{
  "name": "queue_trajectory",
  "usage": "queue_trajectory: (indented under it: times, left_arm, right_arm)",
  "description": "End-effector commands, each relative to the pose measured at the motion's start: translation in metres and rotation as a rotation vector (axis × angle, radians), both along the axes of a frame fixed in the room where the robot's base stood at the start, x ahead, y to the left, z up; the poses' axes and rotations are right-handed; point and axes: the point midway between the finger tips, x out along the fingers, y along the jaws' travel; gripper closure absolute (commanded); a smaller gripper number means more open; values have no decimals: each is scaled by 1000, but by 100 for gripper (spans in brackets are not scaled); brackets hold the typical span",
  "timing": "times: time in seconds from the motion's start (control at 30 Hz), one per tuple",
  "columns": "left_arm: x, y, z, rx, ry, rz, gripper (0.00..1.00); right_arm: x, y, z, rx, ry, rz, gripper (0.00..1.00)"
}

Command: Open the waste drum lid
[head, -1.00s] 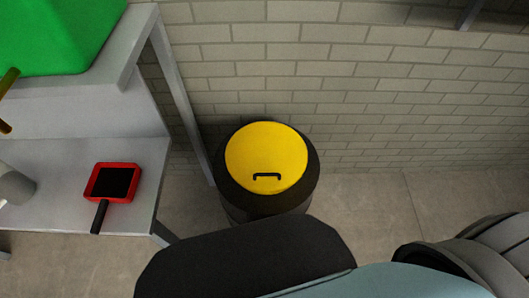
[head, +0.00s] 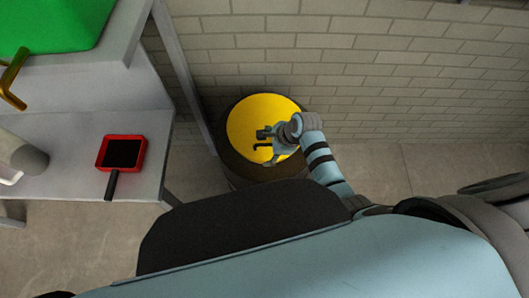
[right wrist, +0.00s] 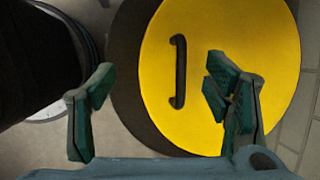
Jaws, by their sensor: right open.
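The waste drum (head: 235,169) is dark and stands on the floor against the brick wall. Its round yellow lid (head: 250,112) is shut, with a small black handle (head: 262,147) near its front edge. My right gripper (head: 264,142) is over the lid beside the handle and hides part of the lid. In the right wrist view the gripper (right wrist: 160,85) is open and empty. The black handle (right wrist: 179,72) shows between its fingers, nearer the right finger, with the yellow lid (right wrist: 215,30) behind. I cannot see contact with the handle. My left gripper is not in view.
A grey bench (head: 60,170) stands left of the drum, one leg close to it. On it are a red dustpan-like tray (head: 121,152) with a black handle and a grey cylinder (head: 22,157). A green bin (head: 50,22) sits on the upper shelf. Floor right of the drum is clear.

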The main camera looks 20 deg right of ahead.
Motion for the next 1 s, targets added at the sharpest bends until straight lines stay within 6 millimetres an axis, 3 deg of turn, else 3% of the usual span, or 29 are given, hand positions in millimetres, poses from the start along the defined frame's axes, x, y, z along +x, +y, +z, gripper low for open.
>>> queue_trajectory:
  times: [0.03, 0.2, 0.53, 0.93, 1.0]
  left_arm:
    - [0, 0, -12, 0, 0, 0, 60]
    - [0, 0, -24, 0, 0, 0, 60]
    - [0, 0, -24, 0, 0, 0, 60]
    - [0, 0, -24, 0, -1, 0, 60]
    - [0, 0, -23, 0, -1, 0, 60]
  right_arm:
    - [3, 4, -17, 0, 1, 0, 29]
    - [11, 13, -40, 0, 0, 1, 29]
    - [13, 15, -43, -2, -1, 1, 29]
    - [12, 15, -43, -1, 1, 2, 93]
    - [12, 15, -43, -1, 2, 1, 94]
